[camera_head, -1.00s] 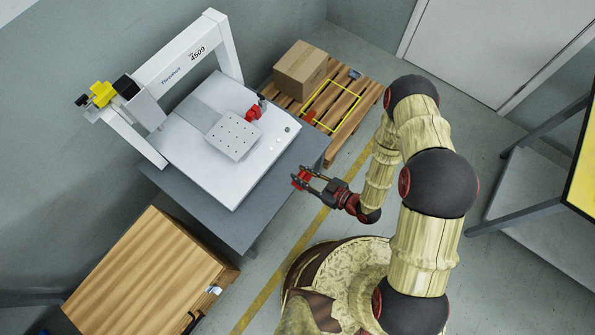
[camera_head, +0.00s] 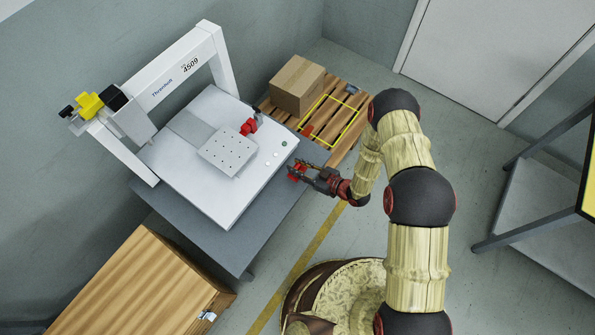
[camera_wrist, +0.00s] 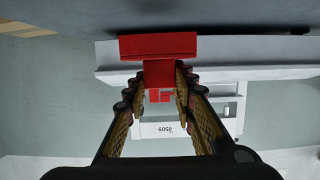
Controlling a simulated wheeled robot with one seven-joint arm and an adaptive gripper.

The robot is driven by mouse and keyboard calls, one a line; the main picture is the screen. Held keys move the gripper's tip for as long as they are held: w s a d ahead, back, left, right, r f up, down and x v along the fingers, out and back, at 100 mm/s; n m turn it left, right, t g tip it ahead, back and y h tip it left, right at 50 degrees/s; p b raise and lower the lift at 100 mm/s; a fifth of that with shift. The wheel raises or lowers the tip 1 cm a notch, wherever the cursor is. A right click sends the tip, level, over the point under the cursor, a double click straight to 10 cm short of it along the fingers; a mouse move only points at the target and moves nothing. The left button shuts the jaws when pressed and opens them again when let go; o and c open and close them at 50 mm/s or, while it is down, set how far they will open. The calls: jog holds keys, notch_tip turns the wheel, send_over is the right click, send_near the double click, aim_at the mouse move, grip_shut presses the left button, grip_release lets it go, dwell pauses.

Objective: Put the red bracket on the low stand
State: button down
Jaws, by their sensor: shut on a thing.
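The red bracket (camera_head: 297,172) is between the fingertips of my gripper (camera_head: 301,168), near the right edge of the grey workbench. In the wrist view the red bracket (camera_wrist: 158,46) shows as a wide flat plate with a narrower stem. My gripper (camera_wrist: 158,82) is shut on that stem. A low slatted wooden platform (camera_head: 350,135) with a yellow outlined rectangle stands on the floor behind the bench; it looks like the low stand, though I cannot be sure. My gripper is apart from it, nearer the camera.
A cardboard box (camera_head: 297,84) and small red and grey items sit on the platform. The white gantry machine (camera_head: 227,208) stands on the grey bench (camera_head: 240,252), with another red part (camera_head: 248,127) on it. A wooden cabinet (camera_head: 140,285) is lower left. Floor right of the platform is clear.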

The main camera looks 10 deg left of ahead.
notch_tip(320, 180, down, 4)
jog(key=shift+r+b, duration=0.25)
jog(key=shift+b, duration=0.75)
jog(key=shift+r, duration=0.15)
jog(key=c, duration=1.5)
grip_release()
jog(key=shift+c, duration=0.2)
jog(key=shift+o, duration=0.3)
jog(key=shift+d, duration=0.1)
jog(key=p+v, duration=0.4)
jog(key=v, duration=0.7)
jog(key=shift+s+d+r, duration=0.15)
jog(key=shift+s+d, duration=0.05)
jog(key=shift+d, duration=0.1)
